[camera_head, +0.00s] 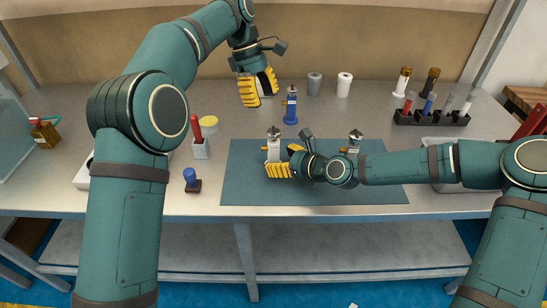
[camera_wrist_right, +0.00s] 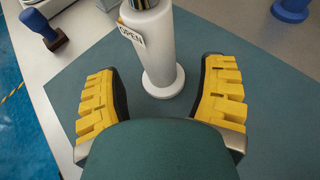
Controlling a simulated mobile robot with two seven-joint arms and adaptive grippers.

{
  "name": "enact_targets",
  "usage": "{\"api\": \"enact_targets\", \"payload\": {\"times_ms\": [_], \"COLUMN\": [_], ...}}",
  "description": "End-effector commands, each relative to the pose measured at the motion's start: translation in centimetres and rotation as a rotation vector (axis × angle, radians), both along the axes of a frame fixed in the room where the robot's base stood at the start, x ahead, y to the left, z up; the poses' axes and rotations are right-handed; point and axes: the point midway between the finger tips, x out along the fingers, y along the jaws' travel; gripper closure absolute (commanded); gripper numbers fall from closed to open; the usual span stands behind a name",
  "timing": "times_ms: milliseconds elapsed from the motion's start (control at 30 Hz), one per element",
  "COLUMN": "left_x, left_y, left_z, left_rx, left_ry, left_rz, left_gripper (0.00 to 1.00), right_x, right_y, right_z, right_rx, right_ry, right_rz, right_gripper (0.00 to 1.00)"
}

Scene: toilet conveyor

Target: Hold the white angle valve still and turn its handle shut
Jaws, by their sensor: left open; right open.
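The white angle valve (camera_head: 273,150) stands upright on the dark mat (camera_head: 240,190), with a small tag at its side. In the right wrist view its white body (camera_wrist_right: 155,55) rises from a round base, and the tag reads OPEN. Its handle is cut off there by the top edge. My right gripper (camera_head: 284,160) is low at the valve, open, with a yellow finger on either side; the right wrist view shows gaps between the fingers (camera_wrist_right: 163,85) and the body. My left gripper (camera_head: 257,88) is open and empty, pointing down behind the valve, near the table's back.
A blue valve (camera_head: 291,105) stands behind the mat. Another pale valve (camera_head: 354,139) stands partly hidden behind my right arm. Grey (camera_head: 314,84) and white (camera_head: 344,85) cylinders stand at the back. A black rack (camera_head: 430,118) is at right; a blue-handled stamp (camera_head: 191,180) is left of the mat.

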Motion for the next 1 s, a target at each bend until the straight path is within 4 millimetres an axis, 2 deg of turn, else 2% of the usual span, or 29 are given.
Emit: {"api": "enact_targets", "payload": {"times_ms": [100, 267, 633, 833, 1000], "left_x": [0.0, 0.0, 0.0, 0.0, 0.0], "left_y": [0.0, 0.0, 0.0, 0.0, 0.0], "left_z": [0.0, 0.0, 0.0, 0.0, 0.0], "left_rx": [0.000, 0.000, 0.000, 0.000, 0.000], "left_ry": [0.000, 0.000, 0.000, 0.000, 0.000], "left_rz": [0.000, 0.000, 0.000, 0.000, 0.000], "left_gripper": [0.54, 0.54, 0.54, 0.54, 0.54], "right_x": [0.9, 1.6, 1.9, 1.9, 1.9], "right_y": [1.2, 2.0, 2.2, 2.2, 2.2], "right_z": [-0.6, -1.1, -1.2, -1.2, -1.2], "right_rx": [-0.001, -0.001, -0.001, -0.001, -0.001], "right_ry": [-0.001, -0.001, -0.001, -0.001, -0.001], "right_rz": [0.003, 0.002, 0.000, 0.000, 0.000], "right_gripper": [0.29, 0.29, 0.28, 0.98, 1.00]}}
